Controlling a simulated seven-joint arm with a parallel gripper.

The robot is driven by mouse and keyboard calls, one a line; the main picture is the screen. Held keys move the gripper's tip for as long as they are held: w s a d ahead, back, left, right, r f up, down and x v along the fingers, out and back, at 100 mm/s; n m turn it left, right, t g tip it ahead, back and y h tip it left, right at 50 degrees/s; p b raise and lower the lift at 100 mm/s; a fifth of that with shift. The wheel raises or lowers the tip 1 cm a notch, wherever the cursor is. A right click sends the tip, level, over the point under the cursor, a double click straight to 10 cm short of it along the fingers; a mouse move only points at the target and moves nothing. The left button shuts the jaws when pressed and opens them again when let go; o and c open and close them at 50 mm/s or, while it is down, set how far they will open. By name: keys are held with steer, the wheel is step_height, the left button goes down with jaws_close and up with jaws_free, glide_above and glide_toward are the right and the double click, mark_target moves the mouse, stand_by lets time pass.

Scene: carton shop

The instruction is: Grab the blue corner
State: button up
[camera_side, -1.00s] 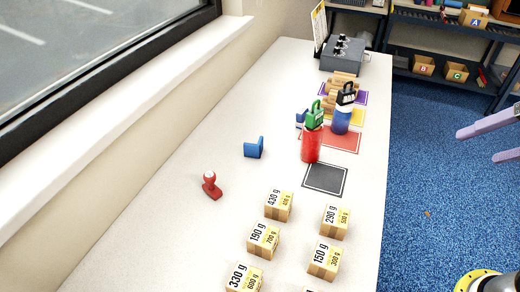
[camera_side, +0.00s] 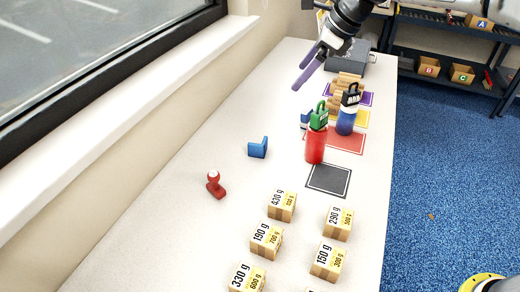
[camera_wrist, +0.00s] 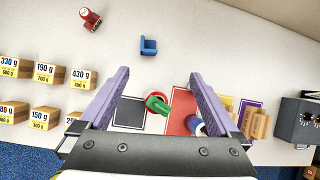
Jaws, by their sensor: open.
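The blue corner (camera_side: 258,148) is a small L-shaped blue piece standing on the white table, left of the red bottle in the side view. In the wrist view the blue corner (camera_wrist: 148,46) lies above and beyond my fingertips, between them in width. My gripper (camera_side: 308,68) has purple fingers and is open and empty. It hangs above the far part of the table, up and to the right of the blue corner in the side view. In the wrist view my gripper (camera_wrist: 158,82) shows its two fingers spread wide apart.
A red bottle with a green top (camera_side: 316,146) and a blue bottle (camera_side: 346,118) stand right of the corner. A red stamp (camera_side: 215,185) is at its left. Several weight boxes (camera_side: 282,206) fill the near side. A grey device (camera_side: 345,58) stands at the far end.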

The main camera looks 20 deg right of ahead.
steer(key=g, duration=0.2)
glide_above(265, 141)
steer(key=s+d, duration=0.1)
steer(key=f, duration=1.8)
steer(key=shift+s, duration=0.2)
steer(key=shift+d+x, duration=0.2)
steer(key=shift+x, duration=1.4)
steer(key=shift+d+x, duration=0.2)
steer(key=shift+x, duration=1.35)
steer(key=shift+w+f, duration=0.1)
steer(key=c, duration=1.4)
